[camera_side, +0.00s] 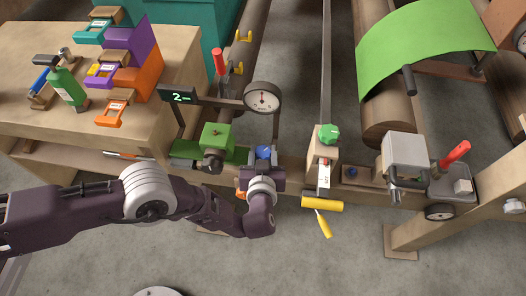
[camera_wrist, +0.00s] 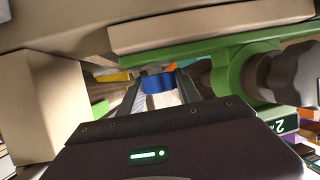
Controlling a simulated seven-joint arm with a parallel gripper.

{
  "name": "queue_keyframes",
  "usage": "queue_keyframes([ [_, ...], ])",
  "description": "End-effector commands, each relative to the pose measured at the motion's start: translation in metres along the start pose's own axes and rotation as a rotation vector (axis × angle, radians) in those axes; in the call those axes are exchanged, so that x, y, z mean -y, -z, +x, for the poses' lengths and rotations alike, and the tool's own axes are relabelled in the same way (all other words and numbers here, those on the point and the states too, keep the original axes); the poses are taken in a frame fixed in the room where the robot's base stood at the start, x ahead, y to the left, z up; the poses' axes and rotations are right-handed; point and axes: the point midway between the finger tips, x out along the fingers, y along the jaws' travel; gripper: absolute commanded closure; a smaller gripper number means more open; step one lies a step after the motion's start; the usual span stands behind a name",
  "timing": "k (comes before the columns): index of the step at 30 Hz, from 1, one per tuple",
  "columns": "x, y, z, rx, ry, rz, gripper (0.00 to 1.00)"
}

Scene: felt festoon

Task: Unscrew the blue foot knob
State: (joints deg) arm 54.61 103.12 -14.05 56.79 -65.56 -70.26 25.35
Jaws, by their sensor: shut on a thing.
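The blue foot knob (camera_wrist: 157,84) shows in the wrist view between the tips of my two fingers, under a green bracket (camera_wrist: 235,62). My gripper (camera_wrist: 160,88) is shut on it. In the side view the blue knob (camera_side: 263,152) shows just beyond my gripper (camera_side: 263,162), at the beam below the round dial gauge (camera_side: 262,98). My gripper's body hides part of the beam there, and the fingertips are hard to see in the side view.
A green block clamp (camera_side: 217,137) sits left of my gripper. A green knob (camera_side: 329,134) on a wooden block and a yellow-handled tool (camera_side: 321,205) are to the right. The floor in front is clear.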

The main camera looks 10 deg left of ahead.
Motion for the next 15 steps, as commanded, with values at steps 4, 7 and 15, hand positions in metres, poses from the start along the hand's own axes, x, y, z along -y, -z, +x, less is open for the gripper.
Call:
queue_keyframes([
  [4, -0.0009, 0.0001, -0.0005, -0.002, 0.049, -0.022, 1.00],
  [7, -0.0005, -0.0002, -0.0002, -0.001, 0.073, -0.032, 1.00],
  [15, -0.0004, 0.0003, -0.0001, -0.002, 0.099, -0.040, 1.00],
])
